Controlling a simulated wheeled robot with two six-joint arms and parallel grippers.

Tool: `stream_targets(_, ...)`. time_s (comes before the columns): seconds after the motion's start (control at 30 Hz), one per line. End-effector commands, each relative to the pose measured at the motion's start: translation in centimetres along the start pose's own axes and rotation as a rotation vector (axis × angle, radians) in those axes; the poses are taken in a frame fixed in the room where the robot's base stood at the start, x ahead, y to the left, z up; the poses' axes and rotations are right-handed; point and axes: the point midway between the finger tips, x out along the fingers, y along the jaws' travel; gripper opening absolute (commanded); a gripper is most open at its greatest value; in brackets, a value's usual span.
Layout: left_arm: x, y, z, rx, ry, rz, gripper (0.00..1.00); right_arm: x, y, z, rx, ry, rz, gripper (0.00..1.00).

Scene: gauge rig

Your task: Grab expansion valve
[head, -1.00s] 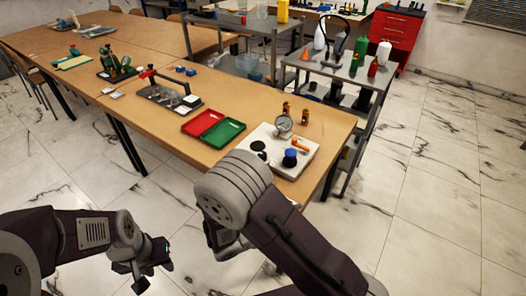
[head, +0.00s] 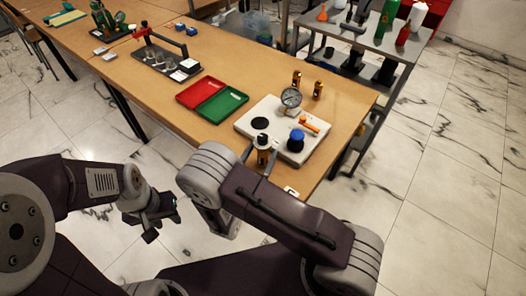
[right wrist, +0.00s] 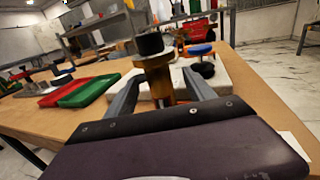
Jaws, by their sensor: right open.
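A brass fitting with a black cap, which looks like the expansion valve (head: 263,157), stands upright at the front edge of the white gauge board (head: 246,126). In the right wrist view the brass valve (right wrist: 158,75) stands between the two grey fingers of my right gripper (right wrist: 160,95). The right gripper (head: 261,163) is open, with one finger on each side of the valve; I cannot tell whether either touches it. Its base is partly hidden by my gripper. My left gripper (head: 160,215) hangs over the floor, away from the table, and its jaw opening is unclear.
The board carries a dial gauge (head: 291,97), a blue knob (head: 295,141) and an orange-handled valve (head: 309,123). Two brass fittings (head: 297,79) (head: 318,90) stand behind it. A red tray (head: 201,91) and green tray (head: 221,107) lie left. The table's front edge is close.

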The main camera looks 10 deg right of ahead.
Motion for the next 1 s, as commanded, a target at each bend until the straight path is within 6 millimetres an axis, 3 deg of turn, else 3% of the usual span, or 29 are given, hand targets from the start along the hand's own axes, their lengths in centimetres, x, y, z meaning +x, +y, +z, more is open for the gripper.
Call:
stream_targets(0.23, 0.0, 0.0, 0.0, 0.0, 0.0, 0.0, 0.36, 4.2, 0.0, 0.1, 0.001, 0.001, -0.005, 0.63)
stream_targets(0.5, 0.0, 0.0, 0.0, 0.0, 0.0, 0.0, 0.36, 4.9, 0.1, 0.1, 0.0, 0.001, 0.0, 0.63)
stream_targets(0.53, 0.0, 0.0, 0.0, 0.0, 0.0, 0.0, 0.36, 4.9, 0.1, 0.1, 0.0, 0.001, 0.0, 0.6)
stream_targets(0.7, 0.0, 0.0, 0.0, 0.0, 0.0, 0.0, 0.36, 4.9, 0.1, 0.1, 0.0, 0.001, -0.001, 0.13)
stream_targets(0.77, 0.0, 0.0, 0.0, 0.0, 0.0, 0.0, 0.36, 4.9, 0.1, 0.1, 0.0, 0.001, -0.001, 0.0)
stream_targets(1.0, 0.0, 0.0, 0.0, 0.0, 0.0, 0.0, 0.36, 4.9, 0.1, 0.1, 0.0, 0.001, -0.001, 0.0)
